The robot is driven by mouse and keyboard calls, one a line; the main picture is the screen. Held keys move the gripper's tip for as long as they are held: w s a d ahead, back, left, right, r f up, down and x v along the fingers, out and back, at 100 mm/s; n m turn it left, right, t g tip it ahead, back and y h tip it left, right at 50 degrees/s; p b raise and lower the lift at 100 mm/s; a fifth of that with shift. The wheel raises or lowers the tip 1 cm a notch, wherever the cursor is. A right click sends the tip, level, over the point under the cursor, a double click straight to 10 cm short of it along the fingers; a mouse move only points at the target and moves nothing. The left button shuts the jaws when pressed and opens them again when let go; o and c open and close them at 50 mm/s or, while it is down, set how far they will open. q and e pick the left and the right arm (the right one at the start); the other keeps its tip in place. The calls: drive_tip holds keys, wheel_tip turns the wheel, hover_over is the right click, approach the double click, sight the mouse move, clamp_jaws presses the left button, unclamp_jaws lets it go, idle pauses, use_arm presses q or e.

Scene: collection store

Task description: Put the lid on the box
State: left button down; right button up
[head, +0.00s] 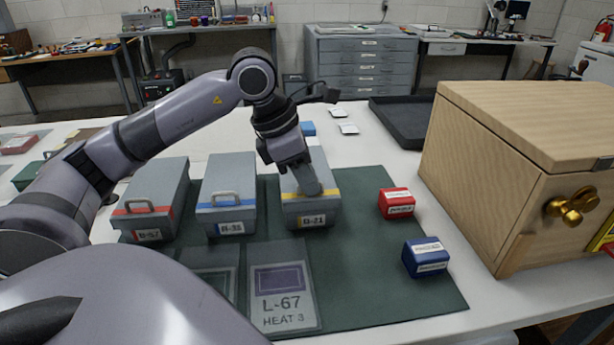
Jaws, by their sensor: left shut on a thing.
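A grey box (316,214) with a yellow band and the label G-21 stands on the green mat (375,285). Its grey lid (321,173) lies over its top; I cannot tell whether it is fully seated. My left gripper (311,190) points down onto the front of this lid and is shut, apparently on the lid's handle, which the fingers hide. My right gripper is not in view.
Two similar grey boxes with handled lids, red-banded (150,222) and blue-banded (228,218), stand to the left. A red block (396,203), a blue block (425,257) and a large wooden chest (490,190) are to the right. A card (283,315) lies in front.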

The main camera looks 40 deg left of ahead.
use_arm(q)
drive_tip(key=c, duration=1.2)
unclamp_jaws()
drive_tip(key=v, duration=0.7)
drive_tip(key=shift+r, duration=0.1)
drive_tip(key=shift+s, duration=0.1)
